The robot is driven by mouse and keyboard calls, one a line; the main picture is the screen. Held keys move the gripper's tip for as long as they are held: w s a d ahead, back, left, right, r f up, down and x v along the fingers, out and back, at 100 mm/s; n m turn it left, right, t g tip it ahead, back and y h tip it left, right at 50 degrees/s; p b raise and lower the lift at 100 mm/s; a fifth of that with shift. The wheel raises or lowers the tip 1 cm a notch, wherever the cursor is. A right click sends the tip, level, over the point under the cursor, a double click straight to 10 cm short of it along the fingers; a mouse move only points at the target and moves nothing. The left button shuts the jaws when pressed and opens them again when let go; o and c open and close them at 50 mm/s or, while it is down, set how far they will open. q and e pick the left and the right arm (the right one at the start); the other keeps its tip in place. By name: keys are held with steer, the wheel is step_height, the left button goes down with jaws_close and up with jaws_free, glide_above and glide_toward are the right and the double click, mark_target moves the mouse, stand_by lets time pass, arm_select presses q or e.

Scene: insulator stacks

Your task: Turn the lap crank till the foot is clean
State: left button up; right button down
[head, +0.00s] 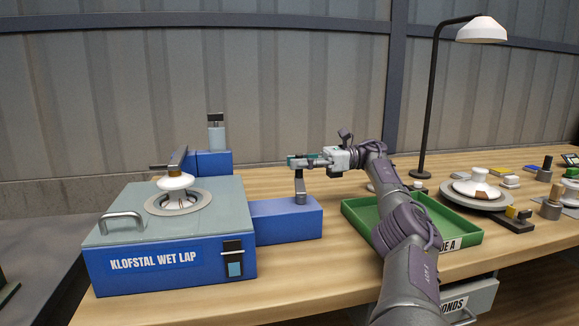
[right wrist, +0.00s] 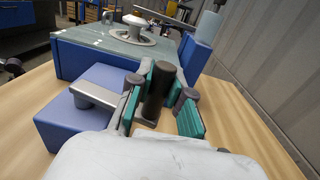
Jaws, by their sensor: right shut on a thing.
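The blue wet lap (head: 180,271), labelled KLOFSTAL WET LAP, stands on the bench at left. A white insulator (head: 175,183) sits on its round plate (head: 203,200) under a grey arm. The lap's crank (head: 301,189) rises from a blue side box (head: 285,226); its grey bar (right wrist: 95,95) and dark upright handle (right wrist: 155,94) show in the right wrist view. My right gripper (head: 294,162) is at the top of the crank, its teal fingers (right wrist: 158,105) shut around the handle. The insulator's foot underside is hidden. My left gripper is out of view.
A green tray (head: 462,239) lies right of the crank, partly behind my right arm. A lamp (head: 436,90) stands behind it. Another white insulator (head: 477,185) sits on a round stand at right, among small blocks. A wall closes the back.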

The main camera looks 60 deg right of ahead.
stand_by(0.4)
steer(key=c, duration=1.1)
jaws_free()
steer(key=shift+o, duration=0.2)
